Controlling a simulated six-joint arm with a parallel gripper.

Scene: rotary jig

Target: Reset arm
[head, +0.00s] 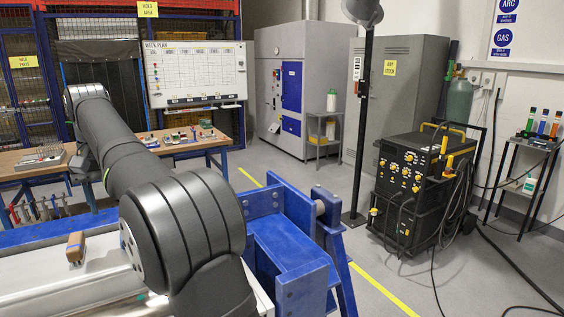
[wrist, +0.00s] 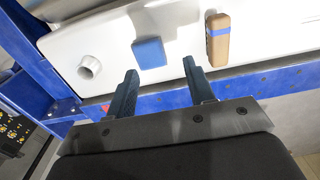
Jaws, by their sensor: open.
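In the wrist view my gripper (wrist: 160,69) is open and empty, its two dark fingers apart and pointing at a white plate (wrist: 110,68). A blue block (wrist: 150,53) sits on the plate just beyond the gap between the fingertips. A tan block with a blue band (wrist: 219,40) stands to the right of the fingers. A short pale hollow cylinder (wrist: 89,67) is to the left. In the head view my arm crosses the foreground and the gripper cannot be seen. A brown block (head: 75,249) shows on the white surface at lower left.
A blue frame (head: 285,240) borders the plate, and its beam (wrist: 255,84) runs under my fingers in the wrist view. A wooden workbench (head: 185,146) with small parts stands behind. A welding machine (head: 415,175) with cables is at right. Grey floor lies between.

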